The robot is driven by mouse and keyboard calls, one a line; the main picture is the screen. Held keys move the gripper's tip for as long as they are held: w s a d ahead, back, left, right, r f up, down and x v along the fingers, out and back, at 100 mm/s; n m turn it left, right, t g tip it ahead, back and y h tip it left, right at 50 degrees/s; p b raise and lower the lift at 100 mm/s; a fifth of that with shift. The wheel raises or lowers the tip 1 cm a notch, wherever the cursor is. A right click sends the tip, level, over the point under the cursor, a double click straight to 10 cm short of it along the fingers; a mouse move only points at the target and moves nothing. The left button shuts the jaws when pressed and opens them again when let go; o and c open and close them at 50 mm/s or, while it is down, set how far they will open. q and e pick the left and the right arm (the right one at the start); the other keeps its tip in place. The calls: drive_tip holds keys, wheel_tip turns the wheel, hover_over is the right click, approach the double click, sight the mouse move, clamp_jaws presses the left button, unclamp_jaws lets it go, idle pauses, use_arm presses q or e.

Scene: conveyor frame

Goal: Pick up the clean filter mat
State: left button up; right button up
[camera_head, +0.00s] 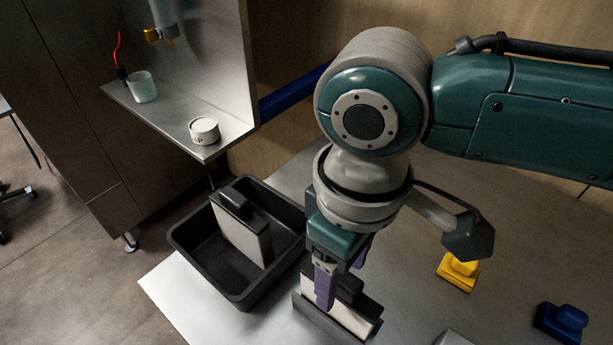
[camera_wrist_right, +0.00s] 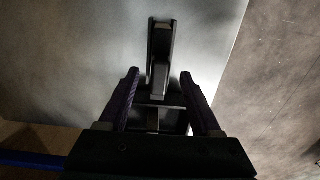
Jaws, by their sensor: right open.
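A filter mat (camera_head: 352,316) with a pale face and a dark top and handle stands upright in a dark holder on the metal table, directly below my right gripper (camera_head: 341,278). My right gripper is open, its two purple fingers pointing down around or just over the handle; contact cannot be told. In the right wrist view a dark frame with a grey strip (camera_wrist_right: 160,75) lies between and beyond the fingers. A second, similar mat (camera_head: 243,236) leans in the black bin to the left. Which mat is clean is not plain from its look. My left gripper is not in view.
The black bin (camera_head: 182,246) sits at the table's left edge. A metal shelf (camera_head: 165,122) above it holds a white round tin (camera_head: 204,130) and a pale cup (camera_head: 142,86). A yellow block-like object (camera_head: 457,272) and a blue one (camera_head: 562,322) stand to the right.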

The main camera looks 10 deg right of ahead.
drive_tip(key=shift+f, duration=0.7)
clamp_jaws()
idle(0.9)
